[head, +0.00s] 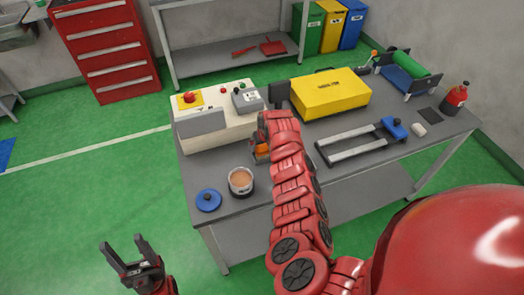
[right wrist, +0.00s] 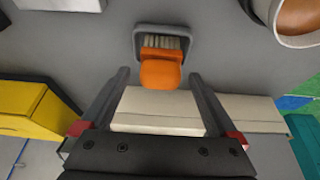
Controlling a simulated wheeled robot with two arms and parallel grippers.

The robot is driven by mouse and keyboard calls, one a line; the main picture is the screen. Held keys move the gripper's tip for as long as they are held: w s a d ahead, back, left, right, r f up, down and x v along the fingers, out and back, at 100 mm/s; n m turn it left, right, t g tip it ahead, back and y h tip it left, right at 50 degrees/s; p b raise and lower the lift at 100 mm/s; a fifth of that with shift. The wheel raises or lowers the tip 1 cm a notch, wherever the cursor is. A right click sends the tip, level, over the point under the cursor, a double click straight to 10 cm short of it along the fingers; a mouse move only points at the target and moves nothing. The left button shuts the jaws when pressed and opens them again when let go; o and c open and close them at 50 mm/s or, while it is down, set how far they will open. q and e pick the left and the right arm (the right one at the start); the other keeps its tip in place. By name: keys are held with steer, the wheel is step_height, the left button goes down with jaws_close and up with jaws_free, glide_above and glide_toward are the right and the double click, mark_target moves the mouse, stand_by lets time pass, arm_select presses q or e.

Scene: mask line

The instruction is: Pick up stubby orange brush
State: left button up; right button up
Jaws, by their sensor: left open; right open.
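The stubby orange brush (right wrist: 160,74) lies ahead of my right gripper (right wrist: 159,80) in the right wrist view, with pale bristles in a dark grey rim at its far end. The open fingers stand apart on either side of its rounded orange end, with gaps; I cannot tell how far above it they are. In the head view a bit of the orange brush (head: 262,149) shows left of my right arm, which hides the rest and most of that gripper. My left gripper (head: 123,248) is open and empty over the floor at the lower left.
On the grey table, a cup of brown paste (head: 240,181) and a blue lid (head: 208,200) stand left of the brush. A cream control box (head: 215,120) and a yellow case (head: 329,95) are behind. A metal frame with a blue clamp (head: 395,128) lies to the right.

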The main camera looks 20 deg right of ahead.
steer(key=c, duration=1.4)
steer(key=shift+c, duration=0.2)
step_height(320, 180, up, 9)
steer(key=b, duration=0.3)
steer(key=shift+r+b, duration=0.15)
steer(key=shift+b, duration=0.15)
steer(key=shift+r, duration=0.35)
steer(key=o, duration=0.7)
steer(key=shift+c, duration=0.2)
steer(key=c, duration=0.5)
